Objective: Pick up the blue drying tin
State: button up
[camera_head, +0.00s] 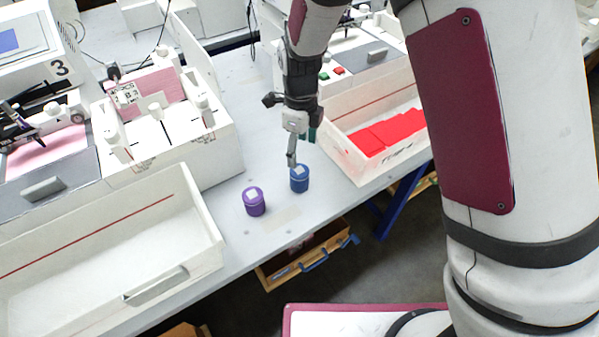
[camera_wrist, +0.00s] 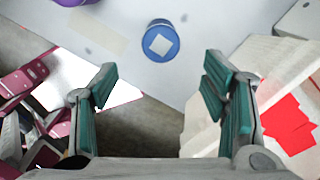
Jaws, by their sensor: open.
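The blue drying tin (camera_head: 299,180) stands upright on the pale table in the head view, with a white square label on its lid. In the wrist view the blue tin (camera_wrist: 160,42) lies ahead of the fingers, near the top middle. My gripper (camera_head: 297,150) is above the tin in the head view, and a finger overlaps the tin's upper edge there. In the wrist view my gripper (camera_wrist: 160,90) shows its green-padded fingers spread apart with nothing between them. I cannot tell the exact height gap to the tin.
A purple tin (camera_head: 254,202) stands left of the blue one; its edge shows in the wrist view (camera_wrist: 30,18). An open box with red sheets (camera_head: 345,165) is on the right. A white tray (camera_head: 205,262) is at the left front. The table's front edge is close.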

aim_at(300, 171)
notch_tip(300, 171, down, 8)
jog(key=shift+s+f, duration=0.1)
jog(key=shift+w+a+f+p, duration=0.15)
jog(key=shift+f+p, duration=0.3)
jog(key=shift+f, duration=2.05)
jog(key=c, duration=1.3)
